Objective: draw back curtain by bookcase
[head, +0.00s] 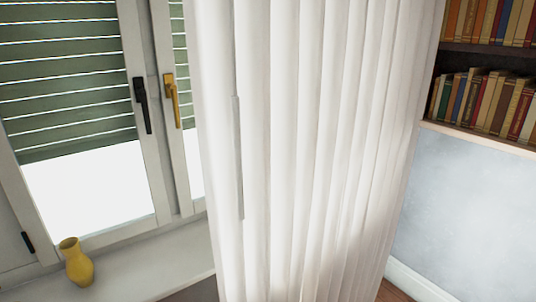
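A white pleated curtain (315,150) hangs in the middle of the head view, from the top edge down to the bottom edge. It covers the right part of the window and the wall between window and bookcase. The bookcase (487,52) stands at the upper right, with several books on two shelves. A thin grey upright strip (238,157) shows between folds near the curtain's left side; I cannot tell what it is. Neither of my grippers can be made out in this view.
The window (152,120) at the left has green slatted shutters, a black handle (142,103) and a brass handle (172,100). A yellow vase (76,263) stands on the white sill (150,268). Bare blue-grey wall (465,205) is below the bookcase.

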